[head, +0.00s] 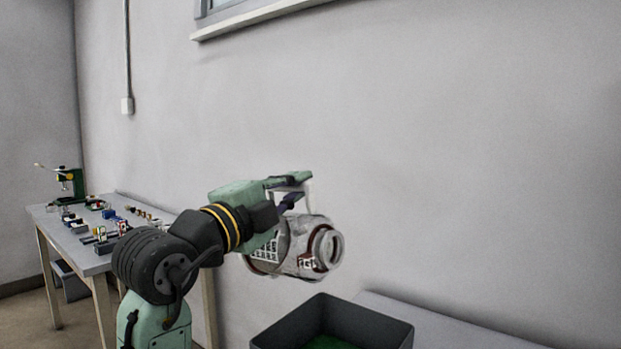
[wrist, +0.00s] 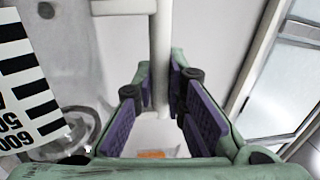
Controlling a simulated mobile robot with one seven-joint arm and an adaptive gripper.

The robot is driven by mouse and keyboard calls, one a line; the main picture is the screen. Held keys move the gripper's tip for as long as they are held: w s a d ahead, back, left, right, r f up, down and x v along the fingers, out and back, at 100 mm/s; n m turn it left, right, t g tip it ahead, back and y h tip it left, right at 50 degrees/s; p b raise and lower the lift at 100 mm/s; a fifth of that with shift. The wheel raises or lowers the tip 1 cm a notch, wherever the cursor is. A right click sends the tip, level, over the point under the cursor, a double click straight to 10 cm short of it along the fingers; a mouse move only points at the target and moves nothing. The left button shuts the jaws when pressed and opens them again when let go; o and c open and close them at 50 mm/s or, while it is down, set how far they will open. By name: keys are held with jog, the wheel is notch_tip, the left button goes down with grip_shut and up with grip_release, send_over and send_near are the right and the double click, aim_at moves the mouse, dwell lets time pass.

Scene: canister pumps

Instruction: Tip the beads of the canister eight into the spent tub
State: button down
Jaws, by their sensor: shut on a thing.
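A clear canister (head: 290,251) with dark printed markings and a white handle is held in the air, tilted nearly on its side. Its round mouth points right in the head view. My gripper (head: 291,188) is shut on the white handle, above the canister body. In the wrist view the handle bar (wrist: 160,60) runs between the purple-padded fingers (wrist: 160,105), and the striped scale of the canister shows at left. I cannot tell whether beads are in the canister.
The tub is beside a pale surface (head: 440,322) along the wall. A table (head: 92,262) with several small items and a green stand (head: 72,183) is at the far left. The air around the canister is clear, with the wall behind.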

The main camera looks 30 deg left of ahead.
jog(key=a+n+p, duration=0.1)
jog(key=a+n+y+p, duration=0.1)
jog(key=n, duration=0.1)
jog(key=a+n+p, duration=0.1)
jog(key=n, duration=0.1)
jog(key=shift+w+r+p, duration=0.1)
jog(key=shift+r+p, duration=0.15)
jog(key=shift+p, duration=0.1)
jog(key=n+p, duration=0.1)
jog(key=a+n+y+p, duration=0.1)
jog(key=a+n+p, duration=0.1)
jog(key=p, duration=0.1)
jog(key=shift+w+f+n+g, duration=0.1)
jog(key=shift+f+n+g, duration=0.2)
jog(key=shift+n, duration=0.1)
jog(key=f+n+p, duration=0.1)
jog(key=n, duration=0.1)
jog(key=f+n+g, duration=0.1)
jog(key=f+n, duration=0.1)
jog(key=d+f+n+y+p, duration=0.1)
jog(key=n, duration=0.2)
jog(key=shift+f+p, duration=0.35)
jog(key=shift+f, duration=0.05)
jog(key=shift+d+f+n+g+p, duration=0.2)
jog(key=shift+f+n+g+p, duration=0.3)
jog(key=shift+f+n, duration=0.55)
jog(key=shift+n, duration=0.25)
